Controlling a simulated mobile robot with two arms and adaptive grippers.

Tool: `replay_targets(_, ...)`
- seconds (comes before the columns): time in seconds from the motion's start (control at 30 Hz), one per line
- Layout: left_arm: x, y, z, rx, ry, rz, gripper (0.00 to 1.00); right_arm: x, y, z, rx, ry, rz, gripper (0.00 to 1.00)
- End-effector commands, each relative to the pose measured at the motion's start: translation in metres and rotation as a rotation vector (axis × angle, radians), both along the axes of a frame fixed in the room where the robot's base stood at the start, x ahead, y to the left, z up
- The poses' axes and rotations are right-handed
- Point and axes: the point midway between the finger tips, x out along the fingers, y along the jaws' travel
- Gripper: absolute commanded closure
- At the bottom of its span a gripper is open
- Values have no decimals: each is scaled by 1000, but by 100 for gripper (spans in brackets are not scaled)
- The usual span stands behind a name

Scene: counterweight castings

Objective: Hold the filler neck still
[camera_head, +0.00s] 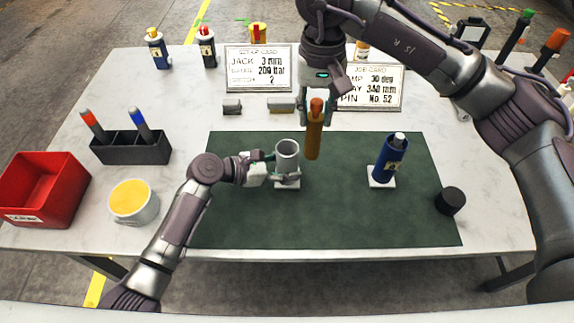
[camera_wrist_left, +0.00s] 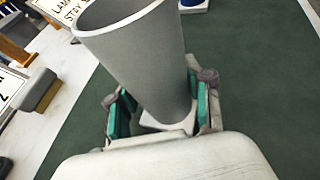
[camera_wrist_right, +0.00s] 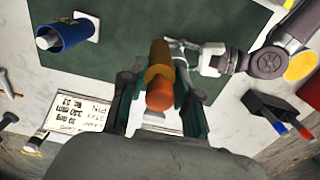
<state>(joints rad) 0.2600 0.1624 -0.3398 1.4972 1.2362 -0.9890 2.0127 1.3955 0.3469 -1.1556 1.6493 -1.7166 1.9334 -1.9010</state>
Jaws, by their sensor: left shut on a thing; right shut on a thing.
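The filler neck, taken to be the grey open-topped tube (camera_head: 287,152), stands upright over a small white pad (camera_head: 287,184) on the green mat. It also shows large in the left wrist view (camera_wrist_left: 140,55). My left gripper (camera_head: 272,172) is shut on its lower part, one finger on each side. My right gripper (camera_head: 317,108) is shut on an amber-brown rod (camera_head: 313,142) with an orange end and holds it above the mat, just right of the tube. The rod's orange end shows in the right wrist view (camera_wrist_right: 160,92). The tube's inside bottom is hidden.
A yellow-filled tub (camera_head: 133,201), black holder (camera_head: 131,148) and red bin (camera_head: 40,190) stand left. Cards (camera_head: 258,68) stand behind. The front mat is clear.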

Motion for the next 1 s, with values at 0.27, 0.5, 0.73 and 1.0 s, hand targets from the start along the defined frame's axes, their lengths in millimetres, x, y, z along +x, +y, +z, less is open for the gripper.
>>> replay_targets(0.27, 0, 0, 1, -1, -2, 1, 100, 18, 22, 0, 0, -1, -1, 100)
replay_targets(0.5, 0, 0, 1, -2, -2, 0, 100, 34, 41, 1, 0, -1, -1, 100)
replay_targets(0.73, 0, 0, 1, -1, -2, 1, 100, 42, 51, 0, 0, -1, 0, 100)
replay_targets(1.0, 0, 0, 1, -1, -2, 1, 100, 43, 51, 1, -1, -2, -1, 100)
